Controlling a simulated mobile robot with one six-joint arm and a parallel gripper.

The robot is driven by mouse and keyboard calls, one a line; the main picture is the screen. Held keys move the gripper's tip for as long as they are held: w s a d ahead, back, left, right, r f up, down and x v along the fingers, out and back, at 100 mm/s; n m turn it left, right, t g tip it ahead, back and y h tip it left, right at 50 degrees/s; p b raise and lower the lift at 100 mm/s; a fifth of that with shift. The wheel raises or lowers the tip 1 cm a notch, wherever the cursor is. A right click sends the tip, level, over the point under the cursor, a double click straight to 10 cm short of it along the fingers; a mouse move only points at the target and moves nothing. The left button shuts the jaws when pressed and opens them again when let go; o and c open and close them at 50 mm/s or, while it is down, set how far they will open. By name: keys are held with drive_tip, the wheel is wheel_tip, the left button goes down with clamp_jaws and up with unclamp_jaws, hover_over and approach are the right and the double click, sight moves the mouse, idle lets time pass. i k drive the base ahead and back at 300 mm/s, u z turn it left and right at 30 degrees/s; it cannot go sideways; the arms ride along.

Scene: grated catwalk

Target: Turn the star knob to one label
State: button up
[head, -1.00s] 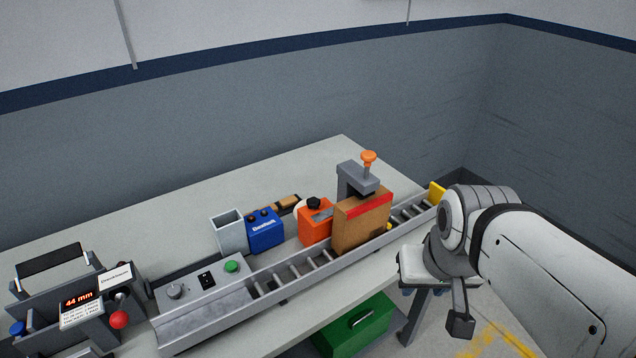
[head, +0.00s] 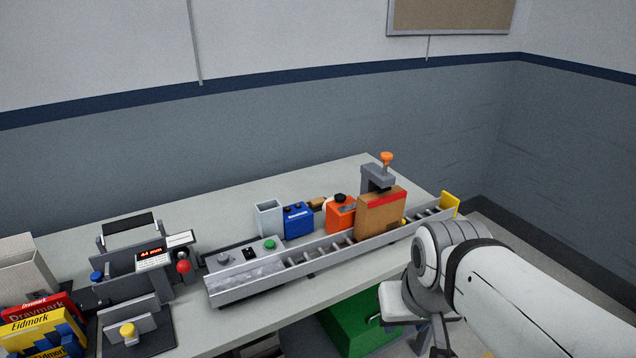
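Several knobs show, and I cannot tell for certain which is the star knob. An orange knob (head: 386,157) tops the grey stand (head: 378,178) behind the cardboard box (head: 380,213). A black knob (head: 340,198) sits on the orange unit (head: 341,216). A grey knob (head: 223,259) is on the conveyor's control panel. A blue knob (head: 97,277) and a yellow knob (head: 127,331) are at the left. Knob labels are too small to read. My gripper (head: 440,348) hangs at the bottom edge, right of the bench and apart from every knob; its fingers are not clear.
A roller conveyor (head: 300,262) runs along the bench front with a yellow end stop (head: 450,203). A device with a red ball lever (head: 183,267) reads 44 mm. Boxes (head: 30,325) stand at the left, a green bin (head: 350,322) below. The bench's back (head: 200,215) is clear.

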sight(339, 197)
drive_tip(key=u, duration=0.05)
drive_tip(key=i, duration=1)
drive_tip(key=u, duration=0.05)
